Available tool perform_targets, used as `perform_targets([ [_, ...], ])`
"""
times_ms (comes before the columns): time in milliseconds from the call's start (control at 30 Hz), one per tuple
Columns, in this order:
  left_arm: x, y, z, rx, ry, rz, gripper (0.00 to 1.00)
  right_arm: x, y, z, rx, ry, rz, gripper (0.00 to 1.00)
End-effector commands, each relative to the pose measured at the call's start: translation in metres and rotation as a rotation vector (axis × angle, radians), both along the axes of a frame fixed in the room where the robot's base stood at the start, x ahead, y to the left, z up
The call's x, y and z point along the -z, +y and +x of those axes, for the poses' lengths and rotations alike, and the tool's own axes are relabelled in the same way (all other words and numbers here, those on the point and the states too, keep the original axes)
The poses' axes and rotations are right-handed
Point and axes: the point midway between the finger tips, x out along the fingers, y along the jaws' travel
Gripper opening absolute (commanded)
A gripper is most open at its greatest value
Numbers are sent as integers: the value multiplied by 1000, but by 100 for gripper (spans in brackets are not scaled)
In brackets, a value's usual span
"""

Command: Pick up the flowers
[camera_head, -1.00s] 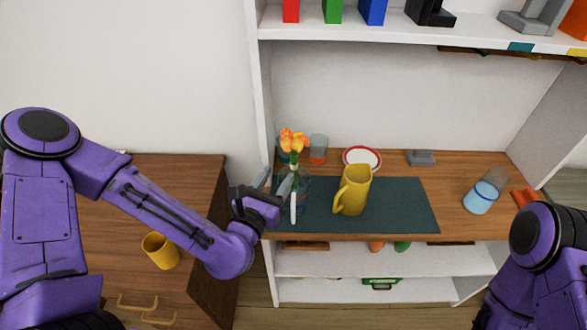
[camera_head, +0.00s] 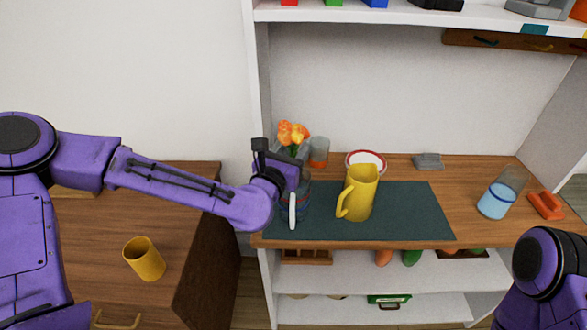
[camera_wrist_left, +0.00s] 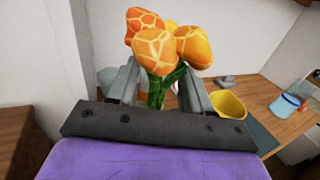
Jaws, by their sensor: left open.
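The orange flowers (camera_head: 293,134) stand upright at the left end of the shelf's wooden top; their green stems go down behind my left gripper in the head view. In the left wrist view the orange blooms (camera_wrist_left: 168,42) rise just past the fingers, and the green stems (camera_wrist_left: 160,88) lie between the two fingers. My left gripper (camera_head: 292,162) is open around the stems; it also shows in the left wrist view (camera_wrist_left: 155,88). Whether a finger touches the stems cannot be told. The lower stem ends are hidden. Of my right arm only a purple link shows, without its gripper.
A yellow pitcher (camera_head: 360,196) stands on the dark mat (camera_head: 415,212) right of my left gripper. A glass with a white handle (camera_head: 292,211) is close below the gripper.

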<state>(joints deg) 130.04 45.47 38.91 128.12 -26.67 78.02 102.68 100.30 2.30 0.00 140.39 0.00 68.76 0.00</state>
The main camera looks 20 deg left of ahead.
Motion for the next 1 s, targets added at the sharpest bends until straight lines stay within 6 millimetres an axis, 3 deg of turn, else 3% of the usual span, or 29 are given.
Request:
perform_targets([
  [167, 1, 0, 1, 1, 0, -1, 49, 1, 0, 0, 0, 0, 0, 43],
  [233, 1, 0, 1, 1, 0, -1, 33, 1, 0, 0, 0, 0, 0, 43],
  [333, 1, 0, 1, 0, 0, 0, 1, 1, 0, 0, 0, 0, 0, 43],
  [667, -2, 0, 1, 0, -1, 0, 0, 1, 0, 0, -1, 0, 0, 43],
  [767, -18, 0, 1, -1, -5, -2, 0, 2, 0, 0, -1, 0, 0, 43],
  [1000, -75, 0, 0, 0, -5, -2, 0, 4, 0, 0, 0, 0, 0, 43],
])
